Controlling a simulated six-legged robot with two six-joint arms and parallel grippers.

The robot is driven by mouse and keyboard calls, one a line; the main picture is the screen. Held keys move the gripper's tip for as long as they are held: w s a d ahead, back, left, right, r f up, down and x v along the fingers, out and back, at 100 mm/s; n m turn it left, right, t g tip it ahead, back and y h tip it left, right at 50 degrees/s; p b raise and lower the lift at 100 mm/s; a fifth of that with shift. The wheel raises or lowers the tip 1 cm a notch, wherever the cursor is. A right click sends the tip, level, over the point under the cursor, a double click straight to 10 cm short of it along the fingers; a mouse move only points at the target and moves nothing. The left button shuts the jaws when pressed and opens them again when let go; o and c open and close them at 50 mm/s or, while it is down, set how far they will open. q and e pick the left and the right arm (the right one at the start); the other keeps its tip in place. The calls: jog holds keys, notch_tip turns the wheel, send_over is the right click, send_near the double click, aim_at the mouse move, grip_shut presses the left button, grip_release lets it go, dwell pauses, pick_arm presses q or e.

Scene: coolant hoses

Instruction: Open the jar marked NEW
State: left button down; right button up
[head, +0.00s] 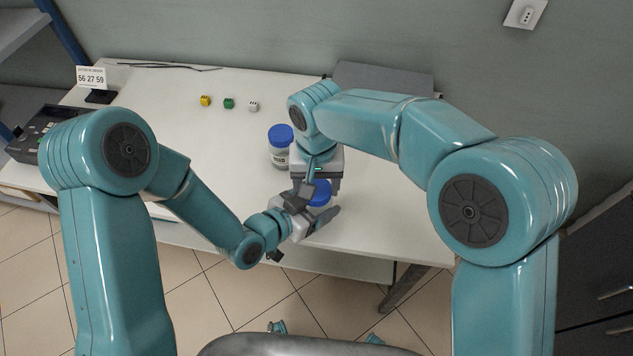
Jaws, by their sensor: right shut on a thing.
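A jar with a blue lid (320,193) is at the near edge of the white table, mostly hidden by my grippers; its label does not show. My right gripper (320,183) reaches down from above and is shut on this blue lid. My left gripper (318,211) comes in from the left, low beside the same jar; whether its jaws touch the jar cannot be told. A second jar (280,155) with a blue lid and a pale label stands upright just behind, to the left; its label text is too small to read.
Yellow, green and white dice (229,103) lie towards the back of the white table (200,140). A sign with numbers (91,77) stands at the back left. A dark device (45,130) sits at the left end. A grey panel (383,77) is behind my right arm. The table's middle left is clear.

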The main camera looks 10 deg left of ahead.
jog(key=shift+d, duration=0.1)
jog(key=o, duration=1.2)
